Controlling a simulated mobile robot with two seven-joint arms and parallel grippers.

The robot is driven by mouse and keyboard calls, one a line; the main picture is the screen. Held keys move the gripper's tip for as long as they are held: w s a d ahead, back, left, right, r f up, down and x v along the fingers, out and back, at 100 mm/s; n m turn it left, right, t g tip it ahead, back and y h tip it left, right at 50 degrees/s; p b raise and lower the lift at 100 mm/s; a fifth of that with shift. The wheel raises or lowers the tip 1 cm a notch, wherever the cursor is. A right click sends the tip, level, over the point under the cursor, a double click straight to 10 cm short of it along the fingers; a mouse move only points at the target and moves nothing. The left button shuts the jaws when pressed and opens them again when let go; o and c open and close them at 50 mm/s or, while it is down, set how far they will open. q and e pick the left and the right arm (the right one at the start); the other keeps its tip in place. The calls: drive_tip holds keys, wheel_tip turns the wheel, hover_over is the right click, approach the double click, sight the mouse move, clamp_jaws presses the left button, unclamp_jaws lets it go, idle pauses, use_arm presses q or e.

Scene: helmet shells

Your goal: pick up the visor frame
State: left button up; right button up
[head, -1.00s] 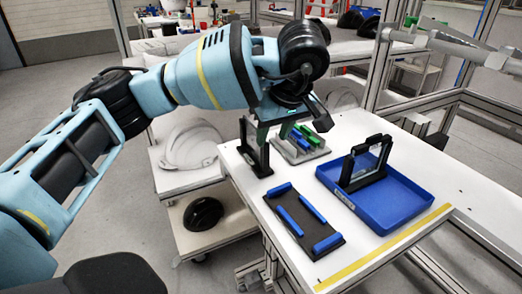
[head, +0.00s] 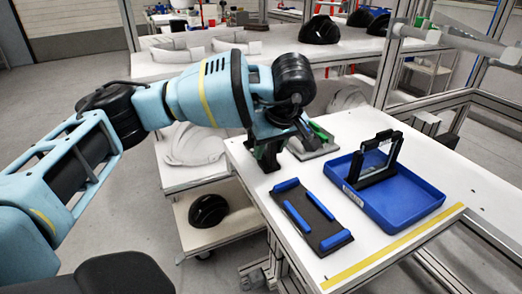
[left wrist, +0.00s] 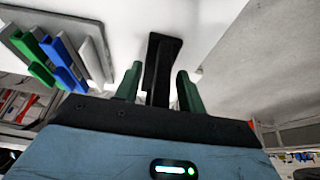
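A black upright visor frame (head: 268,157) stands at the back left of the white table and is mostly hidden by my left gripper in the head view. In the left wrist view, a black bar of this frame (left wrist: 162,60) lies between the two green fingers of my left gripper (left wrist: 158,84). The fingers are apart, one on each side of the bar; whether they touch it is not clear. A second black frame (head: 377,160) stands upright in the blue tray (head: 420,205). My right gripper is not in view.
A dark plate with blue strips (head: 312,214) lies in front on the table (head: 300,262). A grey holder with green and blue pieces (left wrist: 82,45) is close beside my left gripper. A lower shelf with a black helmet shell (head: 208,210) is left of the table.

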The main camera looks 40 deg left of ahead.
use_arm(q)
clamp_jaws()
drive_tip(key=shift+r, duration=0.15)
idle(0.4)
drive_tip(key=shift+r+p, duration=0.35)
drive_tip(key=shift+r, duration=1.4)
drive_tip(key=s+d+r+p, duration=0.1)
drive_tip(key=s+d+p, duration=0.2)
drive_tip(key=s+d, duration=0.6)
drive_tip(key=s, duration=0.4)
drive_tip(key=shift+r, duration=0.15)
